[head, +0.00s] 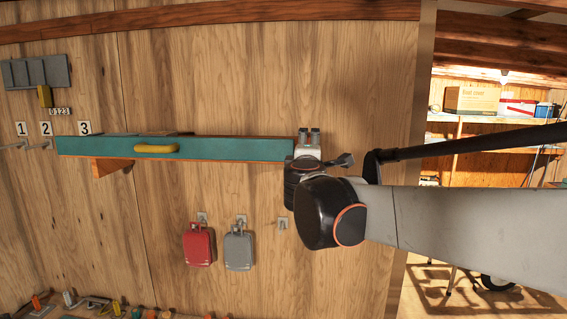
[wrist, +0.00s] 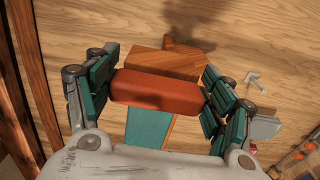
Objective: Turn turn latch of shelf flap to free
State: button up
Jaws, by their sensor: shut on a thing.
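The teal shelf flap (head: 220,149) runs level along the wooden wall in the head view, with a yellow handle (head: 157,149) on its front. A strip of the flap (wrist: 148,130) also shows in the wrist view. An orange-red bar, which looks like the turn latch (wrist: 152,87), lies crosswise over the end of that strip. A brown wooden block (wrist: 165,63) is behind it. My gripper (wrist: 160,90) has its teal-padded fingers at both ends of the bar and is shut on it. In the head view, my wrist hides the latch at the flap's right end.
A red case (head: 199,244) and a grey case (head: 238,250) hang on hooks below the flap. A bare hook (head: 282,224) is beside them. Number plates (head: 46,129) are at the left, and several small items lie at bottom left. A doorway opens at right.

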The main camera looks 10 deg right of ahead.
jog(key=shift+s+a+r, duration=0.1)
jog(key=shift+s+a, duration=0.15)
jog(key=shift+s, duration=0.05)
jog(key=o, duration=1.1)
jog(key=shift+c, duration=0.2)
jog(key=shift+a, duration=0.1)
jog(key=v, duration=1.1)
jog(key=shift+s, duration=0.15)
